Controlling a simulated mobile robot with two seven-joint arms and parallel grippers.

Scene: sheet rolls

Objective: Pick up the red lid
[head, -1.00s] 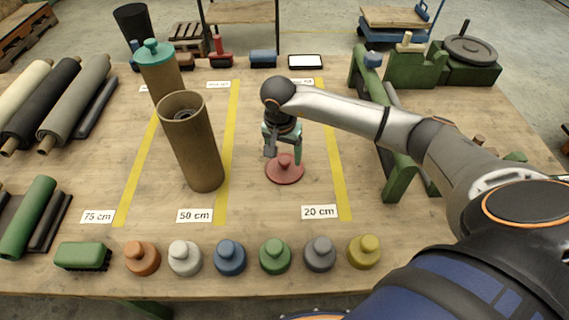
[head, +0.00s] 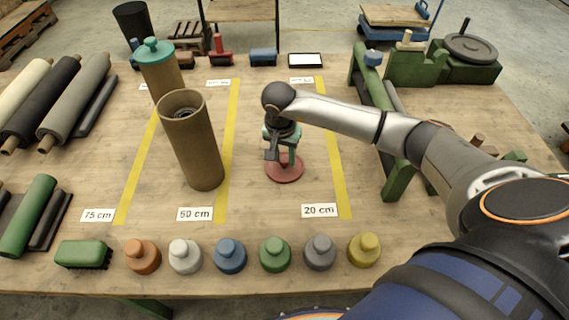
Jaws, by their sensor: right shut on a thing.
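The red lid (head: 284,172) lies flat on the wooden table, between the yellow stripes by the 50 cm and 20 cm labels. It is a round disc with a knob in its middle. My right gripper (head: 285,160) points down over the lid and is shut on its knob, which the fingers mostly hide. The lid's disc still appears to rest on the table. My left gripper is not in view.
An open brown tube (head: 195,145) stands left of the lid. Another tube with a teal lid (head: 153,50) stands behind it. A green stand (head: 388,130) is to the right. Several coloured lids, including a green one (head: 275,255), line the front edge.

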